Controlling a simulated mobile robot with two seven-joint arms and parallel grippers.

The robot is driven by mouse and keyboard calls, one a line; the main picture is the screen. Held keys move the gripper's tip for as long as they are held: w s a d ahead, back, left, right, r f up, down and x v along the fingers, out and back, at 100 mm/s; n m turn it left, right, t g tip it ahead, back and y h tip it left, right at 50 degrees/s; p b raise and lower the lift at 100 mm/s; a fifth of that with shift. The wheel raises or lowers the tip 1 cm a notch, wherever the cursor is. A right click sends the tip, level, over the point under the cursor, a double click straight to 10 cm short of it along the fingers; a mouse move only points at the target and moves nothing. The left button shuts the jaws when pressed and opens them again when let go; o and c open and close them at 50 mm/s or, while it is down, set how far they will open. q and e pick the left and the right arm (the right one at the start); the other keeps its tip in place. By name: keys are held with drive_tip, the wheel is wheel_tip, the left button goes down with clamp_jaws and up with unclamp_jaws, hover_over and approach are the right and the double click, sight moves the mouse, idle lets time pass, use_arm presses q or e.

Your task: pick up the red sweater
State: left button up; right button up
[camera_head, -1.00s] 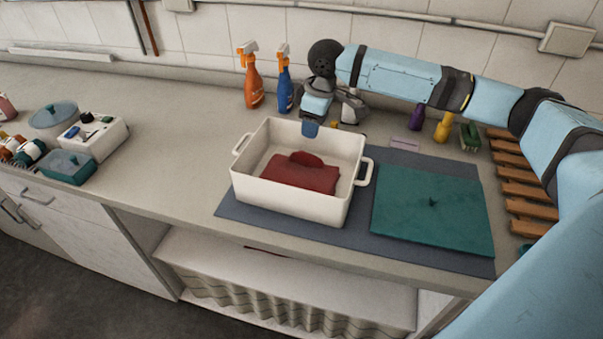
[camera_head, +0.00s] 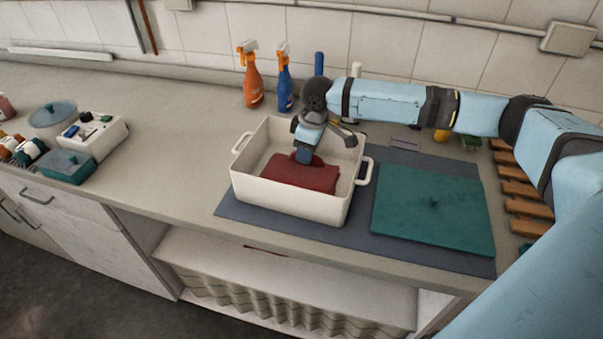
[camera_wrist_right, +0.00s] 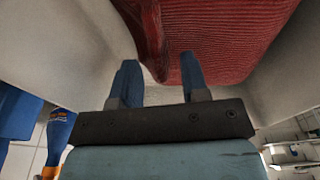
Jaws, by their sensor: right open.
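The red sweater (camera_head: 300,176) lies folded in the white two-handled tub (camera_head: 288,203). In the right wrist view the ribbed sweater (camera_wrist_right: 222,35) fills the top, with a fold hanging between the fingers. My right gripper (camera_head: 303,158) reaches down into the tub at the sweater's back edge. Its two blue fingers (camera_wrist_right: 160,82) are apart in the wrist view, close to the sweater; whether they touch it I cannot tell. My left gripper is not in view.
An orange spray bottle (camera_head: 251,80) and a blue one (camera_head: 285,85) stand behind the tub. A wooden rack (camera_head: 525,190) is at the far right.

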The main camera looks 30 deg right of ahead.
drive_tip(key=shift+f+p, duration=0.1)
drive_tip(key=shift+p, duration=0.2)
clamp_jaws()
idle(0.4)
